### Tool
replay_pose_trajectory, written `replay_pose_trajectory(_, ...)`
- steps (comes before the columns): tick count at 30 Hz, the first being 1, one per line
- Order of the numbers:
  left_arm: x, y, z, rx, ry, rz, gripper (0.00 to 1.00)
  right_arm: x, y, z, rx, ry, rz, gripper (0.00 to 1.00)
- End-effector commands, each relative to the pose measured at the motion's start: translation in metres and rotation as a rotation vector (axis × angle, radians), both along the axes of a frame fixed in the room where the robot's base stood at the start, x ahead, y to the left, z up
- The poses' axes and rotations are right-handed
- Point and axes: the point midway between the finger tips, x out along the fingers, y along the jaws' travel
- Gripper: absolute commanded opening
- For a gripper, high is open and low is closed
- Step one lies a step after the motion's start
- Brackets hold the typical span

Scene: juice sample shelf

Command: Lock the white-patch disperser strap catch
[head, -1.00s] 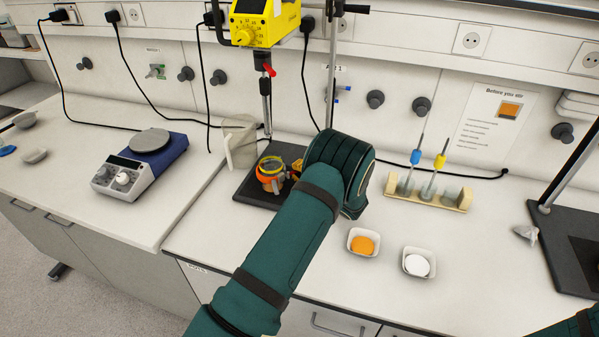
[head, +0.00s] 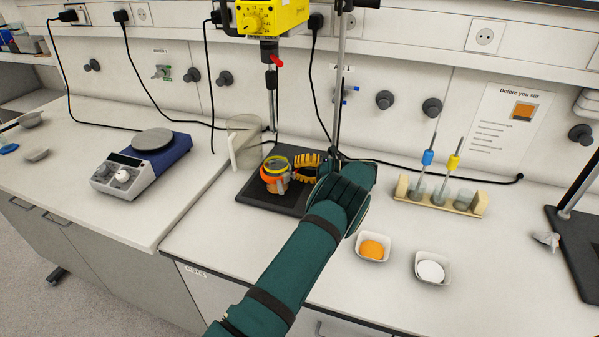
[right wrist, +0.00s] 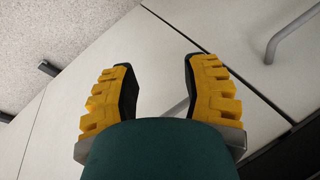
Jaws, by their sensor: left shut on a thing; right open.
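The disperser (head: 273,17) is a yellow motor unit on a stand rod, with a red lever and a shaft pointing down. Below it, on the dark base plate (head: 262,200), stands a small vessel (head: 277,186) with an orange strap (head: 268,173) around it and a yellow rim. My left gripper (head: 297,168) is at the vessel's right side, its yellow fingers shut on a small part of the strap catch, which they largely hide. I cannot make out a white patch. My right gripper (right wrist: 160,88) is open and empty in the right wrist view, above the cabinet fronts.
A hotplate stirrer (head: 140,165) stands to the left. A wooden rack (head: 440,201) with blue and yellow-topped tools is to the right. Two dishes, orange (head: 373,247) and white (head: 432,268), lie in front. Another stand base (head: 575,250) is at the far right.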

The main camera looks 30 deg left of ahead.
Motion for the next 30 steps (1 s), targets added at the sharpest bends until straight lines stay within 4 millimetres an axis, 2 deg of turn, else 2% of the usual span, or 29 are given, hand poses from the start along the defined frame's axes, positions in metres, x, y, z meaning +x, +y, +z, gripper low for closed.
replay_pose_trajectory(15,-0.0009,0.0015,-0.0004,0.001,0.002,0.022,0.0,0.0011,-0.0002,-0.0024,0.0,-0.003,-0.001,0.47)
replay_pose_trajectory(18,-0.0009,0.0014,-0.0003,0.001,0.002,0.022,0.38,0.0011,-0.0002,-0.0024,0.0,-0.003,-0.001,0.47)
replay_pose_trajectory(30,-0.0003,0.0005,0.0006,0.001,0.001,0.01,0.4,0.001,-0.0001,-0.0004,0.0,-0.003,-0.001,0.47)
